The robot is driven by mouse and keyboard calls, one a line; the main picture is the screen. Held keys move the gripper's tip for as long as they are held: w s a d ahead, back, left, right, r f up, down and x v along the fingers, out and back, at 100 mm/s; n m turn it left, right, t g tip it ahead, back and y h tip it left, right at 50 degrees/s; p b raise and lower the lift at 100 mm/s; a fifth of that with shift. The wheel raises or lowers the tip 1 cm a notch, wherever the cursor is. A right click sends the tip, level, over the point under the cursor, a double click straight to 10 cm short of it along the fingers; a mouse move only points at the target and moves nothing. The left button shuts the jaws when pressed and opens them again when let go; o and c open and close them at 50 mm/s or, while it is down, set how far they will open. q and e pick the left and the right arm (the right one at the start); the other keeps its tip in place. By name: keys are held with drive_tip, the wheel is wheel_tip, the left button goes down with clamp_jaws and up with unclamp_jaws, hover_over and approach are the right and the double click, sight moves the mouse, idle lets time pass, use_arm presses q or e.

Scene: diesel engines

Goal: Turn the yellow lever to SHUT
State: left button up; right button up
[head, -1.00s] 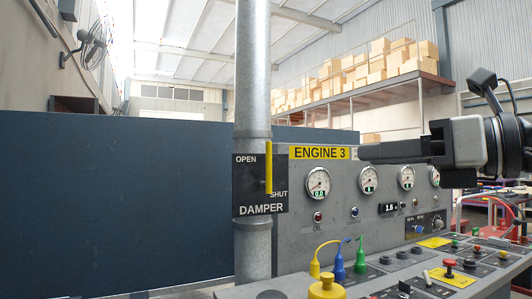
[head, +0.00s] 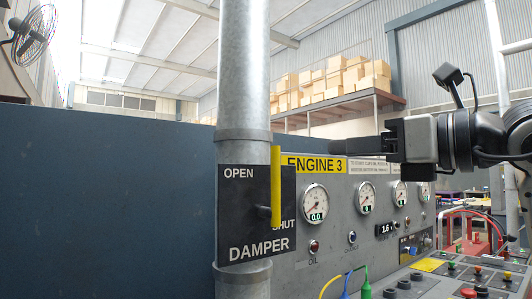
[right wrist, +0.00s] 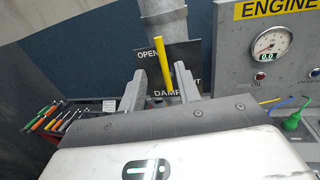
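The yellow lever (head: 276,187) stands upright on the black DAMPER plate (head: 240,225), which is fixed to a vertical grey pipe (head: 245,90). OPEN is at the plate's upper left and SHUT at its right, partly covered by the lever's lower end. My right gripper (head: 340,144) points left, to the right of the lever and apart from it in the head view. In the right wrist view its two fingers (right wrist: 160,88) are spread and empty, with the lever (right wrist: 162,63) showing beyond the gap between them. My left gripper is not in view.
The grey ENGINE 3 panel (head: 335,240) with several gauges stands right of the pipe. A control desk (head: 440,285) with knobs is at lower right. A dark blue wall (head: 100,200) lies behind, left. A tool rack (right wrist: 50,118) shows in the right wrist view.

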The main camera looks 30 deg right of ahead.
sight(279, 152)
drive_tip(key=p+x, duration=0.4)
drive_tip(key=x, duration=0.9)
drive_tip(key=shift+p, duration=0.4)
drive_tip(key=shift+w+a, duration=0.2)
drive_tip(key=shift+w, duration=0.4)
clamp_jaws()
